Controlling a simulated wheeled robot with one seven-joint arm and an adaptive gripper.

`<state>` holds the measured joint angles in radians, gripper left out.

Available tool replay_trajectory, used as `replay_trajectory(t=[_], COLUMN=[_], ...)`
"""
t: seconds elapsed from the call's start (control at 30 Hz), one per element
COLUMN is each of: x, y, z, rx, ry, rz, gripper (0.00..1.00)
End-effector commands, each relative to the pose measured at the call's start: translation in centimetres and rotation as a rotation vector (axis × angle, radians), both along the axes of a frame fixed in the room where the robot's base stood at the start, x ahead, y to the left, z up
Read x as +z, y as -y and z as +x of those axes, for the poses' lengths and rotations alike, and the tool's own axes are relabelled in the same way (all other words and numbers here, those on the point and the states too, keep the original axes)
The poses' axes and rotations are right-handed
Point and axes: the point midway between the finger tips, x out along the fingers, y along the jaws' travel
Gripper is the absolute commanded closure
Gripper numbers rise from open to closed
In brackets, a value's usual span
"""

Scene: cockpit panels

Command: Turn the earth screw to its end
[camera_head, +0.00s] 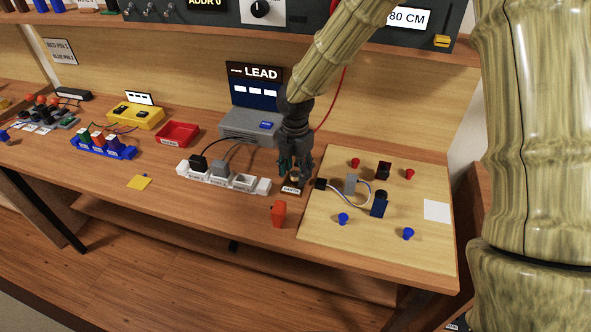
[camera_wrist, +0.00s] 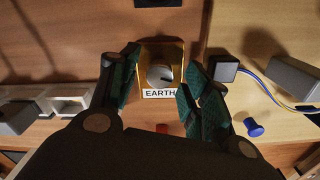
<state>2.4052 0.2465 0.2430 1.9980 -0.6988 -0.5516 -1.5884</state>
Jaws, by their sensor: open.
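The earth screw (camera_wrist: 160,75) is a round silver head with a dark slot, set on a brass-coloured plate (camera_wrist: 174,52) with a white label reading EARTH (camera_wrist: 159,93). In the head view the EARTH label (camera_head: 291,190) shows just under my gripper (camera_head: 294,172), which hides most of the screw. In the wrist view my gripper (camera_wrist: 158,88) is open, with one green-padded finger to the left of the screw and one to the right. The fingers look apart from the screw head. How far down the fingertips are beside it I cannot tell.
A white socket strip (camera_head: 222,178) with plugs lies left of the screw. A board (camera_head: 340,218) with red and blue knobs, a black block and wires lies to the right. An orange-red object (camera_head: 279,214) stands in front. A grey LEAD unit (camera_head: 250,125) stands behind.

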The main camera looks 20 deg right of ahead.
Motion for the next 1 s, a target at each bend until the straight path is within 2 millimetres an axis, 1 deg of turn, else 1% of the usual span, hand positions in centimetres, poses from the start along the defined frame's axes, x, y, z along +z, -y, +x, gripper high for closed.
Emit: replay_trajectory(t=[0.23, 0.27, 0.3, 0.47, 0.5, 0.77, 1.0], x=[-0.06, -0.06, -0.06, -0.05, -0.05, 0.03, 0.23], y=[0.01, 0.01, 0.02, 0.02, 0.02, 0.05, 0.07], z=[0.01, 0.01, 0.01, 0.0, 0.0, 0.0, 0.01], rx=[0.0, 0.0, 0.0, 0.0, 0.0, -0.013, -0.107], ry=[0.0, 0.0, 0.0, 0.0, 0.0, 0.0, 0.0], rz=[0.0, 0.0, 0.0, 0.0, 0.0, -0.001, -0.001], gripper=[0.53, 0.54, 0.62, 0.91, 0.98, 0.99, 0.99])
